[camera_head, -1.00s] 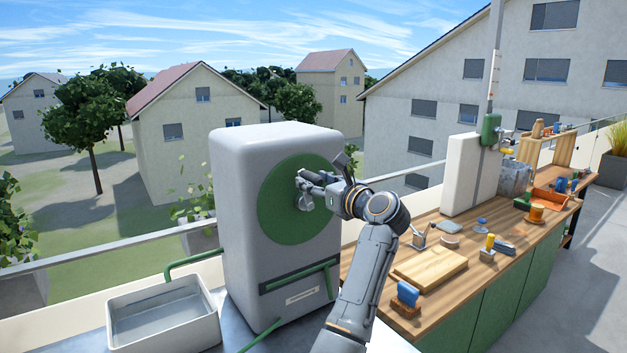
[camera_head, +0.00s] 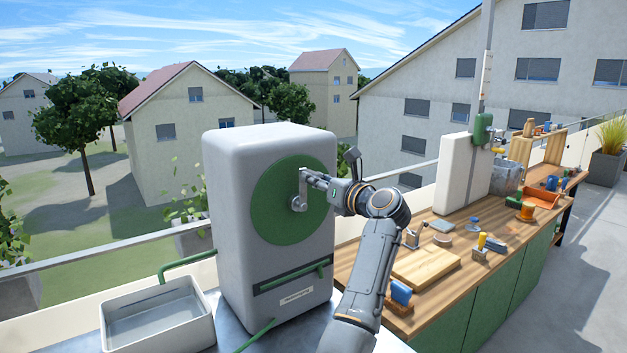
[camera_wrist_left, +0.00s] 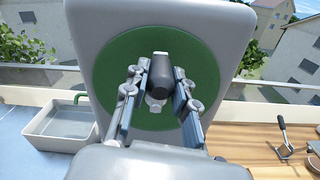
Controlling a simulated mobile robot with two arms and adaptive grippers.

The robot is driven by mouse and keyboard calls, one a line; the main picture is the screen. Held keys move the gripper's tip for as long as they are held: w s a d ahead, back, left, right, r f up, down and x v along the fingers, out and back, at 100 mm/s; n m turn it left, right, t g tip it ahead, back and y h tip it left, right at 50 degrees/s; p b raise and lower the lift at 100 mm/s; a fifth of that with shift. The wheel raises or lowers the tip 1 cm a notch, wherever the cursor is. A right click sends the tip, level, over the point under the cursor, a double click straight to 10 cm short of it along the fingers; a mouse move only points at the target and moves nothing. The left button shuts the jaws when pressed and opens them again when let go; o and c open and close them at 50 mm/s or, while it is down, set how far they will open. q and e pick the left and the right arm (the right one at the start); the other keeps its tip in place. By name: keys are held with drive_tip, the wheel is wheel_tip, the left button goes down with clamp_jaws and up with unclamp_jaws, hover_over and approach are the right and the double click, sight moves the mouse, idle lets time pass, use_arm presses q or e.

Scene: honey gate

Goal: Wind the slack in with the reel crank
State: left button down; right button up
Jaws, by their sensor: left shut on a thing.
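A tall grey housing (camera_head: 228,215) carries a round green plate (camera_head: 272,213) on its front. A metal crank (camera_head: 299,190) stands out from the plate, its arm rising from a hub near the plate's middle. My left gripper (camera_head: 312,178) reaches in from the right and is shut on the crank's handle. In the left wrist view, the dark handle (camera_wrist_left: 161,74) lies between the two fingers of the gripper (camera_wrist_left: 159,82), with the green plate (camera_wrist_left: 112,70) behind. My right gripper is in neither view. No line or slack can be made out.
A white basin (camera_head: 158,316) stands left of the housing. On the right, a wooden workbench (camera_head: 425,232) holds a cutting board (camera_head: 425,266), a blue-topped block (camera_head: 401,293), small tools and a tall pale panel (camera_head: 463,175). A railing (camera_head: 110,252) runs behind.

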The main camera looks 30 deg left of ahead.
use_arm(q)
drive_tip(key=c, duration=1.1)
unclamp_jaws()
drive_tip(key=shift+o, duration=0.2)
drive_tip(key=shift+w, duration=0.15)
drive_tip(key=v, duration=0.7)
drive_tip(key=shift+d, duration=0.2)
drive_tip(key=shift+f, duration=0.1)
